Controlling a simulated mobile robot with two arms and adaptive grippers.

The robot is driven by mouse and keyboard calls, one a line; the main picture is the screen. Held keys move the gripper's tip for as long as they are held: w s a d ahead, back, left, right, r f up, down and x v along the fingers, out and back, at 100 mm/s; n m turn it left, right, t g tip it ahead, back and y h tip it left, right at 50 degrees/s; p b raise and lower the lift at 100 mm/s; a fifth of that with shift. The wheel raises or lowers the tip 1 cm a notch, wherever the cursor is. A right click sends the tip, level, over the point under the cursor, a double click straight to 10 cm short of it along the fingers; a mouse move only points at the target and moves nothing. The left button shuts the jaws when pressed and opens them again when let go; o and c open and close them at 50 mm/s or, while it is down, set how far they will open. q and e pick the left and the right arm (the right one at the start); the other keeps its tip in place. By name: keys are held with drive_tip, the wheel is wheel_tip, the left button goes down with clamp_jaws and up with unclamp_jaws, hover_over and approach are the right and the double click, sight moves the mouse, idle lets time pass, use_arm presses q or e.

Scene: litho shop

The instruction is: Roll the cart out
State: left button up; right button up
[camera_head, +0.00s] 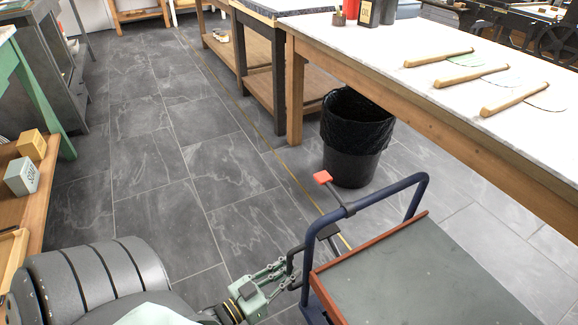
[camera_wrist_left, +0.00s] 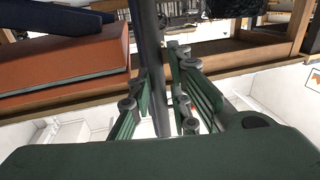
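The cart (camera_head: 430,275) stands at the lower right in the head view. It has a grey-green deck with a red-brown rim and a dark blue tubular handle (camera_head: 390,192). My left gripper (camera_head: 302,258) is at the handle's left upright. In the left wrist view, the dark upright (camera_wrist_left: 151,50) runs between the two green-and-grey fingers (camera_wrist_left: 158,80), whose tips close in on both sides of it. The exact contact is partly hidden. My right gripper is not in view.
A black lined bin (camera_head: 355,140) stands beyond the cart, beside a long white-topped table (camera_head: 450,105) bearing wooden-handled tools. A wooden bench (camera_head: 35,205) with small boxes is at left. Grey tiled floor (camera_head: 150,170) is clear between, with a yellow line along it.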

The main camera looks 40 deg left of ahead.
use_arm(q)
drive_tip(key=shift+o, duration=1.2)
drive_tip(key=shift+s, duration=0.1)
drive_tip(key=s+a, duration=0.1)
drive_tip(key=s, duration=1)
drive_tip(key=shift+s+a, duration=0.4)
